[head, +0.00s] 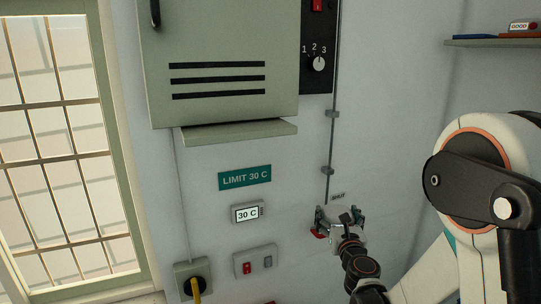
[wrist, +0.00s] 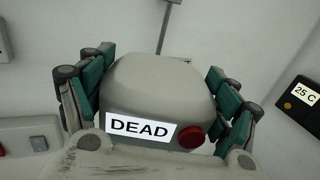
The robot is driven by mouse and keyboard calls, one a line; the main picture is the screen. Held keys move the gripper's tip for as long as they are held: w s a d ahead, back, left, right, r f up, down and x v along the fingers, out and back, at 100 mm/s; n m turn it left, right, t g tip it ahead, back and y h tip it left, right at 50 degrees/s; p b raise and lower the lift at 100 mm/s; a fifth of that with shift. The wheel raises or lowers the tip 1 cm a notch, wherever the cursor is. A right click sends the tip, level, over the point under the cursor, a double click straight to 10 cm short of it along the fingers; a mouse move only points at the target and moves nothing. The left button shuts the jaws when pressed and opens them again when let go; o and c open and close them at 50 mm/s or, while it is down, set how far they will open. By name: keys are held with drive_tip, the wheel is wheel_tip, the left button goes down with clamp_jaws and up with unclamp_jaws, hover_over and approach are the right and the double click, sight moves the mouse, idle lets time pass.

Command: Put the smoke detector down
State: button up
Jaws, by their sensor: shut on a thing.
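The smoke detector (wrist: 160,82) is a pale rounded body with a white label reading DEAD and a red round button. It fills the middle of the wrist view. My gripper (wrist: 155,75) is shut on it, with the teal-padded fingers against its left and right sides. In the head view my gripper (head: 339,214) is low on the wall, right of centre, below the end of a thin vertical conduit. The detector (head: 347,238) shows there only in part, behind the fingers and wrist.
A shelf (head: 495,41) at upper right holds a blue tray, an orange-red tray and a device labelled GOOD (head: 524,27). A window is left.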

wheel_tip(320, 180, down, 22)
drive_tip(key=b, duration=2.1)
drive_tip(key=shift+f, duration=0.25)
